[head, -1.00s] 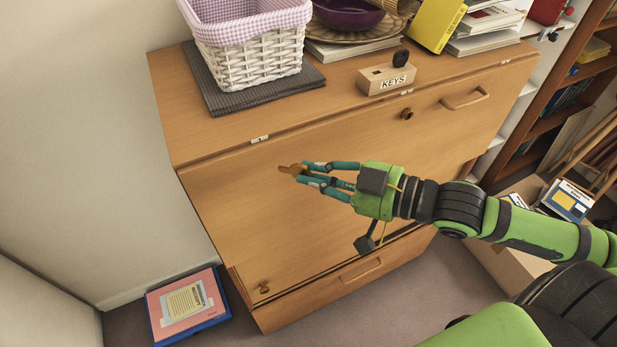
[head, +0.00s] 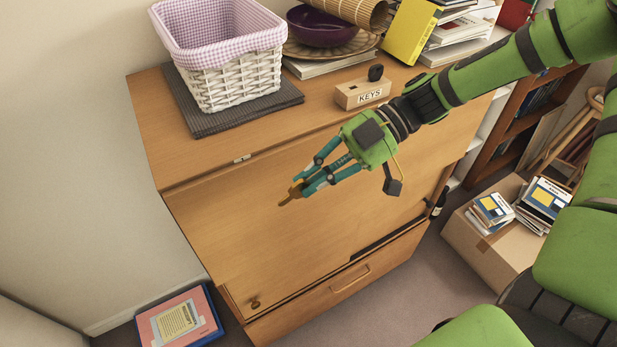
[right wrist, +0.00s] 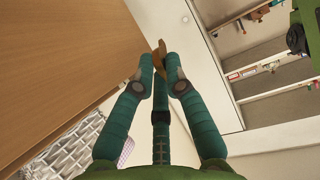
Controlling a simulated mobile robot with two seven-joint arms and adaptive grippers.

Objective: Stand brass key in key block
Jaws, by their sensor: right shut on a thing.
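The brass key (head: 288,199) is in the fingers of my right gripper (head: 307,186), in front of the bureau's slanted front. In the right wrist view the brass key (right wrist: 158,58) shows between the fingertips, partly hidden by them. My right gripper is shut on it. The wooden key block (head: 362,95), marked KEYS, sits on the bureau top, behind and to the right of the gripper. My left gripper is not in view.
A white wicker basket (head: 236,78) stands on a dark grey mat (head: 222,124) left of the block. A purple bowl (head: 318,28), a yellow box (head: 411,30) and books are behind. A cardboard box (head: 478,240) stands on the floor at right.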

